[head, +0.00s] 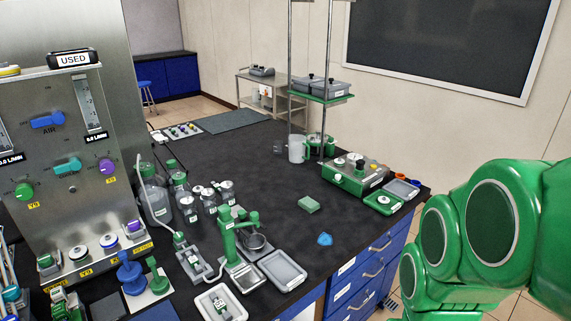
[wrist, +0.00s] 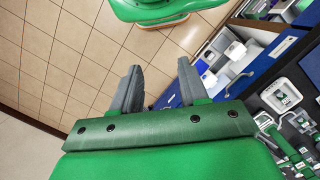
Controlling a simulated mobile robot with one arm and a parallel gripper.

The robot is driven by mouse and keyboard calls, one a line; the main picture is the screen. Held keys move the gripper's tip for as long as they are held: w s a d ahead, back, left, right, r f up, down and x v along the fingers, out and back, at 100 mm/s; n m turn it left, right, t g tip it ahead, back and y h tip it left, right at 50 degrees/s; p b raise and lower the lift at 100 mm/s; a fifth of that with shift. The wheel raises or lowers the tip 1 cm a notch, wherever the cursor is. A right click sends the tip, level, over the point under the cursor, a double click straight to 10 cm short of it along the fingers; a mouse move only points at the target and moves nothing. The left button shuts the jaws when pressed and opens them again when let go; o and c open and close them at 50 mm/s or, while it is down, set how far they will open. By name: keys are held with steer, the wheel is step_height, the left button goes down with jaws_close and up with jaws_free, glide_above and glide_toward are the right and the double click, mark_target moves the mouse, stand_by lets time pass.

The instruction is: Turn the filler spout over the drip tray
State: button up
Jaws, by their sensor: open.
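A green filler stand (head: 230,243) with an upright post and a short arm at its top stands near the front of the black bench. The arm points right in the head view; I cannot tell its exact spout tip. A small pale plate (head: 246,279) lies at the foot of the stand, and a grey rectangular tray (head: 283,271) lies to its right. I cannot tell for sure which is the drip tray. My gripper (wrist: 159,70) is open and empty in the wrist view, above the tiled floor and away from the filler. It is not visible in the head view.
Several bottles (head: 190,208) stand behind the filler. A white tray (head: 221,303) lies in front. A green sponge (head: 309,204) and blue item (head: 324,239) lie to the right. A steel panel (head: 60,140) rises at left. The bench's middle is clear.

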steer(key=shift+o, duration=0.5)
steer(key=shift+w+a+r, duration=0.1)
steer(key=shift+w+r, duration=0.05)
steer(key=shift+w, duration=0.3)
steer(key=w+a+r+n, duration=0.1)
steer(key=w+a+r, duration=0.1)
steer(key=w, duration=0.4)
steer(key=w+a+r, duration=0.1)
steer(key=w+r, duration=0.1)
steer(key=w, duration=0.4)
steer(key=n+t, duration=0.2)
steer(key=n, duration=0.2)
glide_toward(254, 214)
steer(key=shift+d+f, duration=0.25)
steer(key=shift+d, duration=0.05)
steer(key=shift+w+a+f, duration=0.15)
steer(key=shift+a, duration=0.2)
steer(key=shift+f, duration=3.85)
